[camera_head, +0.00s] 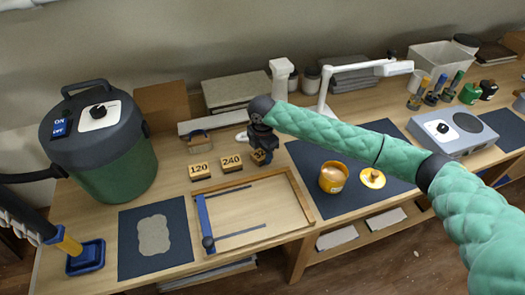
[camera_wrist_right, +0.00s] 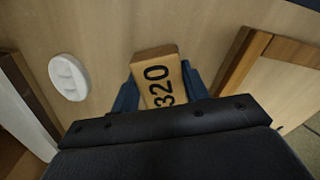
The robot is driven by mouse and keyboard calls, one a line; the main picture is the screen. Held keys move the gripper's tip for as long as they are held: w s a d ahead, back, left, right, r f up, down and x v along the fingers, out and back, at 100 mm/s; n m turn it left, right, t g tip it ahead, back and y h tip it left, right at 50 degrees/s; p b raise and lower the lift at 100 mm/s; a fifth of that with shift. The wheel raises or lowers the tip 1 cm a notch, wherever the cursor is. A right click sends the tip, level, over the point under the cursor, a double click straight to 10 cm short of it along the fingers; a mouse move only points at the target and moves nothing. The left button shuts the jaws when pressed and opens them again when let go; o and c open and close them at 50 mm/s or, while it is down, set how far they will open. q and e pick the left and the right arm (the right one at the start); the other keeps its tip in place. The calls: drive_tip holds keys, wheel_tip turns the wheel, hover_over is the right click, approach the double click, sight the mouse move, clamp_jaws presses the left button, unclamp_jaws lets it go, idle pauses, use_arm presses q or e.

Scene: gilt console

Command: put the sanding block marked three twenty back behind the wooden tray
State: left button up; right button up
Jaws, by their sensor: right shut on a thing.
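The sanding block marked 320 (camera_head: 259,157) is between the fingers of my right gripper (camera_head: 263,152). In the right wrist view the block (camera_wrist_right: 158,78) shows its number between the two blue fingers (camera_wrist_right: 160,90). In the head view it appears behind the wooden tray (camera_head: 303,195), near the tray's back right corner. I cannot tell whether it touches the table. Blocks marked 120 (camera_head: 199,170) and 240 (camera_head: 231,163) stand in a row behind the tray, to the left of the held block. My left gripper is not in view.
A blue bar (camera_head: 204,222) lies along the tray's left side. A dark mat (camera_head: 299,158) with an orange jar (camera_head: 332,177) and yellow lid (camera_head: 372,178) is to the right. A green vacuum (camera_head: 113,160) stands at left. A white oval piece (camera_wrist_right: 67,77) lies near the gripper.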

sight(263, 152)
drive_tip(key=shift+f, duration=0.1)
drive_tip(key=o, duration=1)
drive_tip(key=shift+c, duration=0.2)
drive_tip(key=shift+r, duration=0.4)
use_arm(q)
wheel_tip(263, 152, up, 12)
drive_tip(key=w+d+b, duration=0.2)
drive_tip(key=b, duration=0.2)
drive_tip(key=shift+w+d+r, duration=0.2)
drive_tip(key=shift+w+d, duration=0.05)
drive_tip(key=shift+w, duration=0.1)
use_arm(e)
wheel_tip(263, 152, up, 11)
drive_tip(key=shift+r, duration=0.2)
